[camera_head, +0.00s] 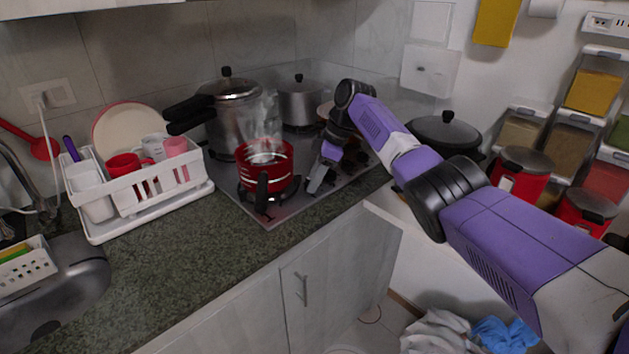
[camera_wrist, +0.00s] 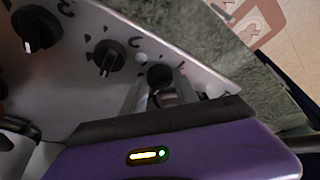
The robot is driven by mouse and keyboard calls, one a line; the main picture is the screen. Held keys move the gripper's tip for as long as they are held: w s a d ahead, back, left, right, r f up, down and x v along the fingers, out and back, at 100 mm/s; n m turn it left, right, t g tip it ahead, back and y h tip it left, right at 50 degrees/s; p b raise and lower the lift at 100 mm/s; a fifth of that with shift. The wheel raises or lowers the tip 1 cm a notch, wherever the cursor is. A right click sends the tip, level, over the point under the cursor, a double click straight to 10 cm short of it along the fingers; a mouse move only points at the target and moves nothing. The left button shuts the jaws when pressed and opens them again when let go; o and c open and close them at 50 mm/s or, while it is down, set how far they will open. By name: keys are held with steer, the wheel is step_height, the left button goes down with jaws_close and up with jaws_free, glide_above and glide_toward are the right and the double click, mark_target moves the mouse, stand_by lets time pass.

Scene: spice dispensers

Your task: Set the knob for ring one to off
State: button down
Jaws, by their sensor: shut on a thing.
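A row of black stove knobs shows in the wrist view on the metal cooktop (camera_wrist: 75,80). One black knob (camera_wrist: 159,76) is between the two grey fingers of my gripper (camera_wrist: 163,88), which are shut on it. A middle knob (camera_wrist: 109,57) and a far-left knob (camera_wrist: 37,28) stand apart from the fingers, each with a light pointer line. I cannot read which knob belongs to ring one, and the held knob's pointer is hidden. In the head view my gripper (camera_head: 319,178) reaches down over the right part of the cooktop (camera_head: 305,204).
A steaming red pot (camera_head: 265,172) stands on the front burner, close left of my gripper. A pressure cooker (camera_head: 235,113) and a steel pot (camera_head: 301,101) stand behind. A dish rack (camera_head: 143,191) is at left. The front granite counter (camera_head: 190,262) is clear.

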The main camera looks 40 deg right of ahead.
steer(key=c, duration=0.9)
jaws_free()
steer(key=shift+c, duration=0.2)
steer(key=v, duration=0.8)
steer(key=shift+f, duration=0.1)
